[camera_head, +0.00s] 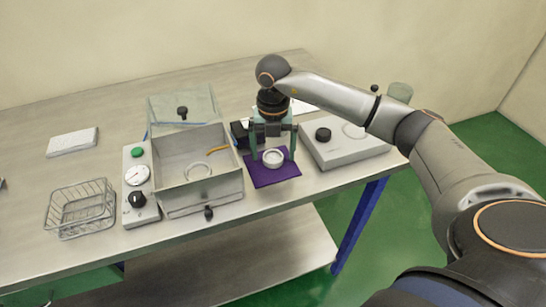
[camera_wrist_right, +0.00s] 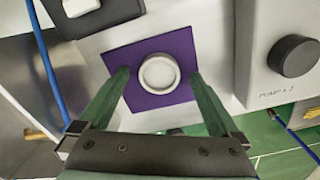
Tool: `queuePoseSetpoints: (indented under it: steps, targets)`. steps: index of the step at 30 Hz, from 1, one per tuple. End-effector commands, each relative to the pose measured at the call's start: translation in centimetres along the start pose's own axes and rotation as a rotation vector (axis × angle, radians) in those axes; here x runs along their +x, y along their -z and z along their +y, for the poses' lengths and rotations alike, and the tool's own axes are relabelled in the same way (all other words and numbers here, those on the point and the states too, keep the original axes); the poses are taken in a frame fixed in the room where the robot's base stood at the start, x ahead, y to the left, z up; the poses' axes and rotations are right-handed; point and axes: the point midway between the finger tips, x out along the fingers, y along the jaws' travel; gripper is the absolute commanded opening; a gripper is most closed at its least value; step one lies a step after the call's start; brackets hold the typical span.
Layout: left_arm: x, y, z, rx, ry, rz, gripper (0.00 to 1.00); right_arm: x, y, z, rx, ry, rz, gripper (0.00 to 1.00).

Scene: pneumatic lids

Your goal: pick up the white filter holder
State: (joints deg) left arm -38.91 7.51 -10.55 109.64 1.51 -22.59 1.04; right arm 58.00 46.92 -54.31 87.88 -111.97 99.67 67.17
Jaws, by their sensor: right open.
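The white filter holder (camera_head: 273,158) is a round ring-like piece lying on a purple mat (camera_head: 262,179) near the front edge of the table. It also shows in the right wrist view (camera_wrist_right: 159,73), in the middle of the purple mat (camera_wrist_right: 188,46). My right gripper (camera_head: 274,153) points down over the mat with its two green fingers open, one on each side of the holder. In the right wrist view the fingertips (camera_wrist_right: 158,72) are apart from the holder, with purple showing between. My left gripper is not in view.
Left of the mat stands an open metal box (camera_head: 190,190) with a ring inside. A control panel (camera_head: 138,185) and wire basket (camera_head: 80,210) stand further left. A grey pump unit (camera_head: 345,153) stands close right of the mat. A clear lid (camera_head: 205,104) is behind the box.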

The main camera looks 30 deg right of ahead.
Motion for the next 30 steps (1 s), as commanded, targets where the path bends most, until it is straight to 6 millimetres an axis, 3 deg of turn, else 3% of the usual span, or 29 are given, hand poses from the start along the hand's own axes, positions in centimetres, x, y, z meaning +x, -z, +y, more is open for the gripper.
queuePoseSetpoints:
  steps: [8,30]
  targets:
    - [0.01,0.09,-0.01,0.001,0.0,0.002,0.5,0.37,0.01,0.04,-0.001,-0.001,0.0,0.98]
    - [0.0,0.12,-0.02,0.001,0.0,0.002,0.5,0.32,0.01,0.04,-0.001,-0.001,0.0,0.15]
